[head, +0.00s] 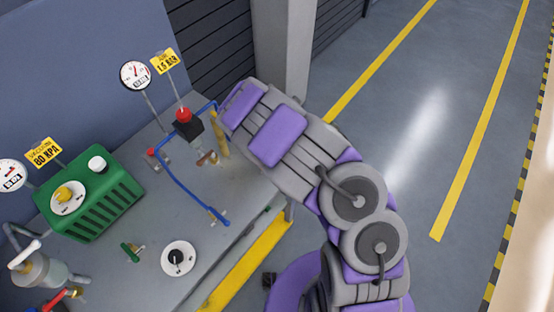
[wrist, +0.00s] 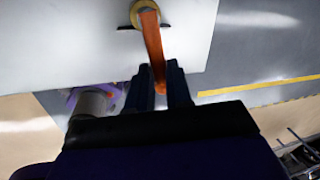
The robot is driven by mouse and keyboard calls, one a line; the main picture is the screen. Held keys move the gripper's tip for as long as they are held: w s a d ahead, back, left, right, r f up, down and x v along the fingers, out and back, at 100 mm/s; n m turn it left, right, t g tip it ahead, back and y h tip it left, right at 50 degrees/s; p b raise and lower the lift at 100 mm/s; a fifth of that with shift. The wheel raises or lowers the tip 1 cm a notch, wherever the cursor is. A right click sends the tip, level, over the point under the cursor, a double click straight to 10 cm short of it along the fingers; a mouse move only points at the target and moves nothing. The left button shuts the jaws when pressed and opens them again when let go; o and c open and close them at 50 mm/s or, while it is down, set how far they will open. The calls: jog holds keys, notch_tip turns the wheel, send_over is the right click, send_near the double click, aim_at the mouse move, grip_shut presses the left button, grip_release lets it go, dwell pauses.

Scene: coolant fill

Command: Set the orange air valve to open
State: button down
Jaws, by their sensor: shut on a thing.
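The orange air valve handle (wrist: 153,45) shows in the wrist view as a long lever. It runs down from a brass round hub (wrist: 146,14) on a pale panel. Dark marks flank the hub. My gripper (wrist: 159,82) is shut on the lower end of the lever, with one dark finger on each side. In the head view my arm reaches over the bench's far right corner and hides the gripper; I cannot make out the orange handle clearly there.
A grey bench (head: 140,235) holds a green vacuum unit (head: 90,195), a red-topped black block (head: 187,125), a blue hose (head: 175,180), a white dial (head: 179,258) and gauges. A grey pillar (head: 283,55) stands behind my arm. Open floor lies to the right.

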jog(key=shift+s+a+f+m+b, duration=0.1)
jog(key=shift+a+m+b, duration=0.15)
jog(key=shift+m+b, duration=0.4)
jog(key=shift+s+a+m+b, duration=0.15)
jog(key=shift+m+b, duration=0.2)
jog(key=shift+b, duration=0.15)
jog(key=shift+r, duration=0.2)
jog(key=c, duration=1)
grip_release()
jog(key=shift+a+f, duration=0.1)
jog(key=shift+a, duration=0.1)
jog(key=shift+c, duration=0.2)
jog(key=shift+d, duration=0.1)
notch_tip(320, 180, up, 17)
jog(key=s+a+p, duration=0.1)
jog(key=s+a, duration=0.1)
jog(key=shift+s+a, duration=0.25)
jog(key=shift+a, duration=0.05)
